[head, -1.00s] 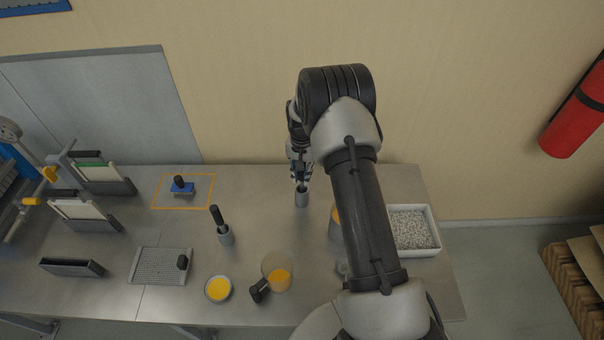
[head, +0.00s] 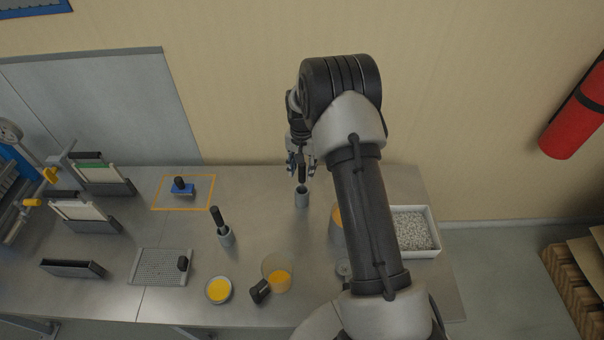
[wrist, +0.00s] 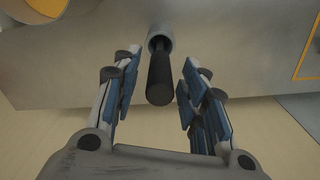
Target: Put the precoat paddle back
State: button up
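A black-handled tool, seemingly the paddle (head: 301,173), stands in a grey cylindrical holder (head: 302,198) near the back of the bench. In the wrist view its black handle (wrist: 160,78) sticks out of the holder (wrist: 158,40) toward me, and its lower end is hidden inside. My gripper (head: 302,165) is open around the handle's end, with gaps on both sides. The wrist view shows the open gripper (wrist: 155,95) with its blue-padded fingers apart from the handle. A second black-handled tool (head: 216,217) leans in another grey holder (head: 226,237) to the left.
A white bin of granules (head: 413,231) is right. The wall is close behind.

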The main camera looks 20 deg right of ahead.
notch_tip(320, 180, up, 8)
jog(key=shift+f+p, duration=0.1)
jog(key=shift+p, duration=0.2)
jog(key=s+a+r+n+t, duration=0.1)
jog(key=s+a+r+n, duration=0.15)
jog(key=s+r, duration=0.55)
jog(key=s+a+r+n+t, duration=0.1)
jog(key=s+a+r, duration=0.3)
jog(key=r, duration=0.8)
jog(key=s+a+r+n+t, duration=0.1)
jog(key=s+a+n, duration=0.1)
jog(key=s, duration=0.9)
jog(key=s+a+r+n+t, duration=0.1)
jog(key=s+a+r+n, duration=0.1)
jog(key=s, duration=1)
jog(key=shift+a+r+n+t, duration=0.25)
jog(key=shift+a+n+t, duration=0.1)
jog(key=shift+a, duration=0.35)
